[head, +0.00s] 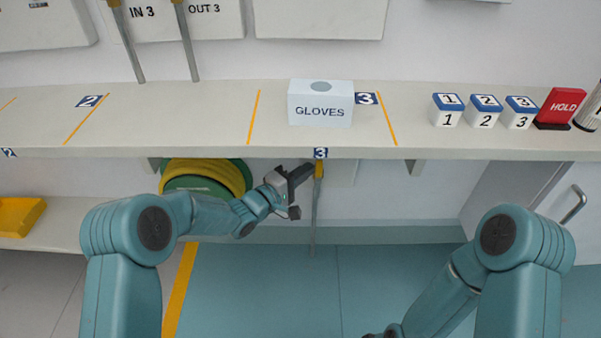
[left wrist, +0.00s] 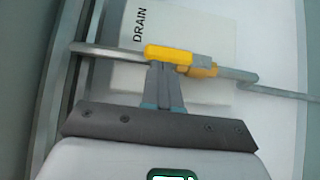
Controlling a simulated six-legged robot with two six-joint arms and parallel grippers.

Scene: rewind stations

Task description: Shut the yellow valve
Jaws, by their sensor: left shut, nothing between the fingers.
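The yellow valve (head: 319,170) is on a thin grey pipe under the shelf, below the blue 3 tag in the head view. In the left wrist view its yellow handle (left wrist: 168,53) lies roughly along the pipe, beside the yellow-orange valve body (left wrist: 205,62). My left gripper (head: 306,171) is shut and empty. Its fingertips are right at the handle in the left wrist view (left wrist: 163,68) and cover a little of its lower edge; I cannot tell whether they touch it. My right arm leaves the picture at the bottom, and its gripper is out of view.
A DRAIN label (left wrist: 139,25) is on the white panel behind the pipe. The shelf (head: 220,120) overhangs the valve and carries a GLOVES box (head: 320,105), numbered blocks and a red HOLD block (head: 562,106). A yellow-green coiled reel (head: 205,176) is left of my gripper. The floor is clear.

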